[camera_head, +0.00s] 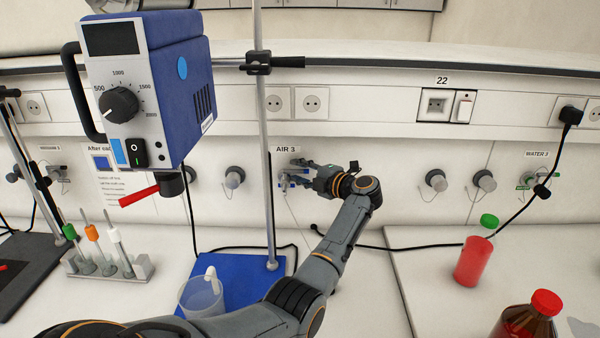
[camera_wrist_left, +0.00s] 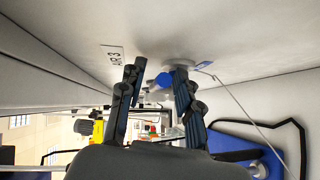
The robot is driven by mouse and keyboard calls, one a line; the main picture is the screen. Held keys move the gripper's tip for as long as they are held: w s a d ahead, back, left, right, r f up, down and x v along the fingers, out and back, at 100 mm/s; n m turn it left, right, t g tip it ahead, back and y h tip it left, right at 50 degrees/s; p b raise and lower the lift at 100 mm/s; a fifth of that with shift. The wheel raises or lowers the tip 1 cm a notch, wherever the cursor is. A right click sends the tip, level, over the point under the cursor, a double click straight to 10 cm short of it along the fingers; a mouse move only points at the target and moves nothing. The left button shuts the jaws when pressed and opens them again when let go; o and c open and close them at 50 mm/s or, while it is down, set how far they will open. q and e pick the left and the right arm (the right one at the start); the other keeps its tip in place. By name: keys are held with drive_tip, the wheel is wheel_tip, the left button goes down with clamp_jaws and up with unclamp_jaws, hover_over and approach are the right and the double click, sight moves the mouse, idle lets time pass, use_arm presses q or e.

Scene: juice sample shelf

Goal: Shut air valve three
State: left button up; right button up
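The air valve three (camera_head: 284,184) is on the back wall under the label "AIR 3" (camera_head: 286,149), mostly hidden by my gripper in the head view. In the left wrist view its blue part (camera_wrist_left: 164,79) shows near the fingertips, close to the wall, with the label (camera_wrist_left: 114,55) to its left. My left gripper (camera_head: 297,173) is at the valve. In the left wrist view its two fingers (camera_wrist_left: 160,85) are apart, one on each side of the blue part; I cannot tell whether they touch it. My right gripper is not in view.
A metal stand pole (camera_head: 264,130) on a blue base (camera_head: 240,278) rises left of the valve, carrying a blue stirrer (camera_head: 180,75). Grey wall knobs (camera_head: 234,177) flank the valve. A red bottle (camera_head: 472,262) and a brown bottle (camera_head: 527,322) stand at right.

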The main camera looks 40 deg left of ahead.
use_arm(q)
drive_tip(key=d+r, duration=0.1)
drive_tip(key=d, duration=1.1)
drive_tip(key=shift+s+r, duration=0.3)
drive_tip(key=shift+s, duration=0.05)
